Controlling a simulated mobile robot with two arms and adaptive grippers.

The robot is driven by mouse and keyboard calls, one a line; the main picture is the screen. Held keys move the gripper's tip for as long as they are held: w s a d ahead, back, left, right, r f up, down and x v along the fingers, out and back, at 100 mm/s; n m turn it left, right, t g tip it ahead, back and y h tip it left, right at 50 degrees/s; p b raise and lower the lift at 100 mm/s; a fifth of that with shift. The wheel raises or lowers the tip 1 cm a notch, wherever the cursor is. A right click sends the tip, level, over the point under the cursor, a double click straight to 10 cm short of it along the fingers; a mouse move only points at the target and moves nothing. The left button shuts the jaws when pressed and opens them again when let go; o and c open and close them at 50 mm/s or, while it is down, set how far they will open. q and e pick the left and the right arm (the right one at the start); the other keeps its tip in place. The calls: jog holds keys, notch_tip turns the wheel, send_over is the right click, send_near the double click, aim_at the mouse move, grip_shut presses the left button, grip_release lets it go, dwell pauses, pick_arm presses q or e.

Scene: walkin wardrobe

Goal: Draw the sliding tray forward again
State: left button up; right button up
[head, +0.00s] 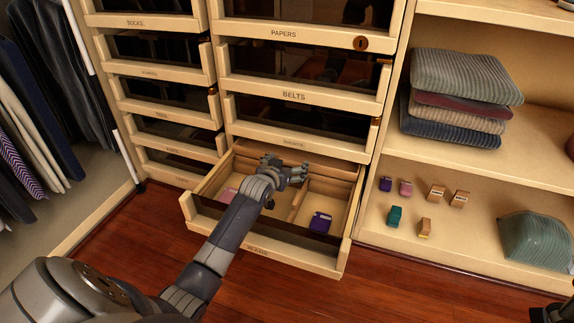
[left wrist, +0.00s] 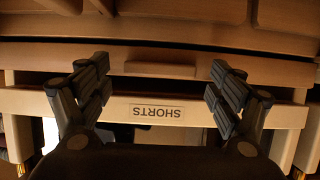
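The lowest wide drawer (head: 262,248) is pulled out of the cabinet. The sliding tray (head: 335,168) appears as a wooden piece across its back, partly under the front above; its edge carries a raised lip (left wrist: 160,69) in the left wrist view. My left gripper (head: 290,173) is over the back of the drawer, close to this tray. In the left wrist view its fingers (left wrist: 160,92) are wide apart, with the lip beyond the gap between them and nothing gripped. A dark part at the lower right corner looks like my right gripper (head: 555,313); its fingers cannot be made out.
The drawer holds a purple box (head: 320,222) and a pink item (head: 228,195), with wooden dividers. The closed SHORTS front (left wrist: 158,112) is just above. Shelves with folded clothes (head: 462,95) and several small boxes (head: 395,216) stand at right; clothes hang at left.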

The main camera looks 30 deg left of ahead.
pick_arm(q)
jog(key=shift+r, duration=0.1)
notch_tip(320, 180, up, 10)
dwell(0.6)
